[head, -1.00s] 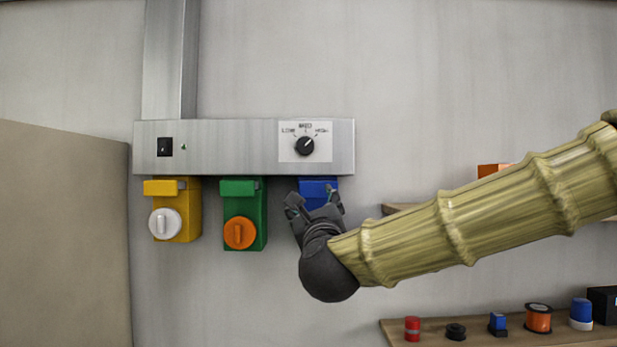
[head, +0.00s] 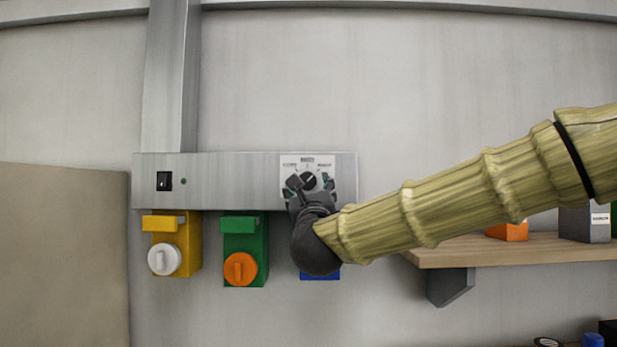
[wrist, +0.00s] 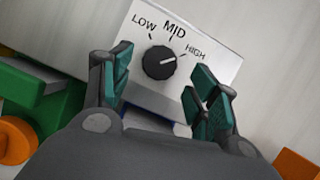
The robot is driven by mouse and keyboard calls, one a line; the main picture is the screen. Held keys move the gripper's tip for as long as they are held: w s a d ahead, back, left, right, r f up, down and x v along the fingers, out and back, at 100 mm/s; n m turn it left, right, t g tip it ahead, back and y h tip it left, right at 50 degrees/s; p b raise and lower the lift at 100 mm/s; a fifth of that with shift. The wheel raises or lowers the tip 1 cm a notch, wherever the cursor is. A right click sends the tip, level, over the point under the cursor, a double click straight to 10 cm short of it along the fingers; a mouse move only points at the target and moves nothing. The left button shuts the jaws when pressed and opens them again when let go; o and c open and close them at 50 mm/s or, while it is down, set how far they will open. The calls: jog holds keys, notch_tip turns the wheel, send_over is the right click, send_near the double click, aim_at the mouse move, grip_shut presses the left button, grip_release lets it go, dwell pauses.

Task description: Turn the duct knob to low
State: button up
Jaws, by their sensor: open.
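The duct knob (head: 309,180) is a round black dial on a white label plate, at the right end of a grey metal duct panel (head: 230,182). In the wrist view, the knob (wrist: 159,62) has a white pointer line aimed right, toward HIGH. The plate (wrist: 212,62) reads LOW, MID and HIGH from left to right. My gripper (head: 310,184) is open, in front of the panel and just below the knob.
Yellow, green and blue boxes hang under the panel: yellow (head: 190,245) has a white knob, green (head: 256,240) an orange one, blue (head: 320,276) is mostly behind my gripper. A wooden shelf (head: 500,250) stands at right. A black switch (head: 164,181) is on the panel's left.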

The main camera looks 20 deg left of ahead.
aim_at(307, 181)
jog(key=shift+p+x, duration=0.35)
jog(key=shift+x, duration=0.4)
jog(key=shift+w+a+r, duration=0.1)
jog(key=shift+w, duration=0.25)
jog(key=shift+s, duration=0.1)
jog(key=shift+c, duration=1)
jog(key=c, duration=0.8)
